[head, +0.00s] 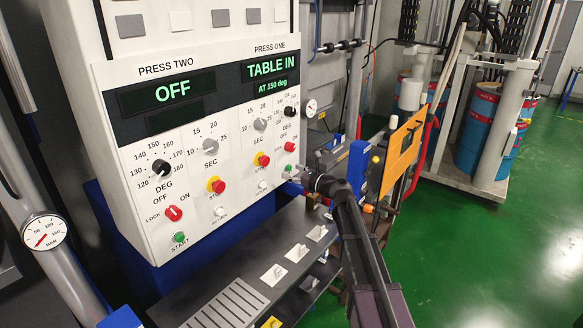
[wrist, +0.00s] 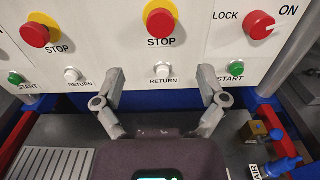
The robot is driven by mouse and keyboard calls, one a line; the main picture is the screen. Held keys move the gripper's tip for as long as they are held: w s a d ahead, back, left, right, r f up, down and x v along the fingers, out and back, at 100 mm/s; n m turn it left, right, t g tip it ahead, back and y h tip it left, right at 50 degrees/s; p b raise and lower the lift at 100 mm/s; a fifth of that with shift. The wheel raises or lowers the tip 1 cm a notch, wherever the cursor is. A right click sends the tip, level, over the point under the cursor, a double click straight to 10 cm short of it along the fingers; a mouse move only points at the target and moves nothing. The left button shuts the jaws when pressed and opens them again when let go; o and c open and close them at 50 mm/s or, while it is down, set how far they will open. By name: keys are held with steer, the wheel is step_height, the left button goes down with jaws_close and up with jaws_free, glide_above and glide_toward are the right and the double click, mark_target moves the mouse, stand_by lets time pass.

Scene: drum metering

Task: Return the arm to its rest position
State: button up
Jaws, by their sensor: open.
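My arm (head: 360,245) reaches up from the lower right of the head view to the press control panel (head: 140,215). My gripper (head: 297,178) is at the panel's lower right part. In the wrist view my gripper (wrist: 162,84) is open, with its two fingers spread and nothing between them. The white RETURN button (wrist: 162,71) shows between the fingertips, below a red STOP button (wrist: 160,22). A green START button (wrist: 236,68) is just right of the right finger. I cannot tell whether the fingers touch the panel.
The PRESS ONE display (head: 270,68) reads TABLE IN, AT 150 deg; the PRESS TWO display (head: 168,92) reads OFF. A dark shelf (head: 215,275) with white tags juts out below the panel. An orange plate (head: 402,150) stands right of my arm. Green floor (head: 490,270) lies open at right.

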steer(key=s+d+f+n+g+h, duration=0.2)
steer(key=s+f+n+g+h, duration=0.15)
steer(key=s+f+n, duration=0.45)
steer(key=s+d+f+n+g+h, duration=0.25)
steer(key=s+f+n+g, duration=0.2)
steer(key=s+n, duration=0.45)
steer(key=s+d+f+n+g+h, duration=0.1)
steer(key=s+d+f+n+h, duration=0.2)
steer(key=s+d, duration=0.3)
steer(key=s+d+f+n+g+h, duration=0.2)
steer(key=s+d+n+h, duration=0.3)
steer(key=s, duration=0.5)
steer(key=shift+s+d+f+n, duration=0.3)
steer(key=shift+d+f, duration=0.25)
steer(key=shift+d, duration=0.4)
